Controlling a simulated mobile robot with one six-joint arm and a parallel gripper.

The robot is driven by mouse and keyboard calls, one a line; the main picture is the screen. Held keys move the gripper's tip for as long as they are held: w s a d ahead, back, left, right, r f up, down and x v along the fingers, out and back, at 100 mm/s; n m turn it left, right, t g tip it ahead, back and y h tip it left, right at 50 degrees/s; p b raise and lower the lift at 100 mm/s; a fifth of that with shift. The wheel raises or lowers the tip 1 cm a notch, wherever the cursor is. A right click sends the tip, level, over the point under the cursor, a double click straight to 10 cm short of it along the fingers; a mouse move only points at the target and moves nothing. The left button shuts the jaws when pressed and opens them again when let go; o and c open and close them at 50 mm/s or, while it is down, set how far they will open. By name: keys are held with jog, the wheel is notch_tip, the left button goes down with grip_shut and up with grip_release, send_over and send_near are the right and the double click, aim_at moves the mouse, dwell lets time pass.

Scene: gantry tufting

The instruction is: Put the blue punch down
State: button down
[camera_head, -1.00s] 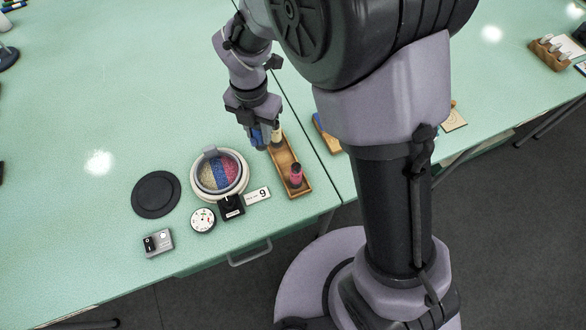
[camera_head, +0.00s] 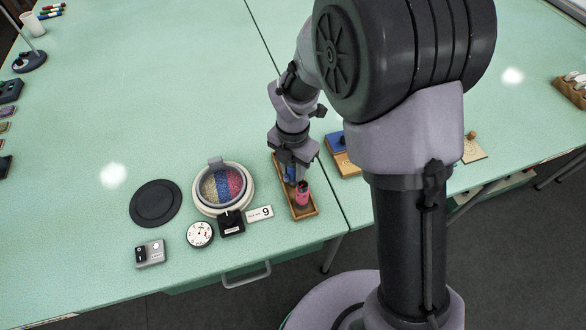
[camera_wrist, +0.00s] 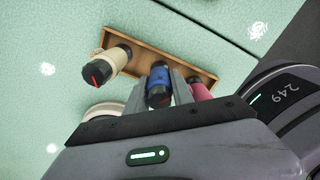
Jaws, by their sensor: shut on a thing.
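The blue punch (camera_wrist: 158,80) is between the two fingers of my gripper (camera_wrist: 158,92), which is shut on it. In the head view my gripper (camera_head: 290,176) and a bit of the blue punch are over the wooden tray (camera_head: 311,211). The tray also shows in the wrist view (camera_wrist: 140,47). The blue punch is between the cream punch (camera_wrist: 110,62) and the pink punch (camera_wrist: 200,91). The pink punch stands at the tray's near end in the head view (camera_head: 302,194); the cream punch is hidden there. I cannot tell whether the blue punch touches the tray's floor.
Left of the tray are a round hoop with coloured tufting (camera_head: 222,187), a "9" card (camera_head: 260,213), a black block (camera_head: 231,222), a white dial (camera_head: 200,234) and a grey switch box (camera_head: 150,253). A black disc (camera_head: 155,203) lies farther left. The table's left middle is clear.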

jog(key=c, duration=1.1)
grip_release()
jog(key=shift+f, duration=0.15)
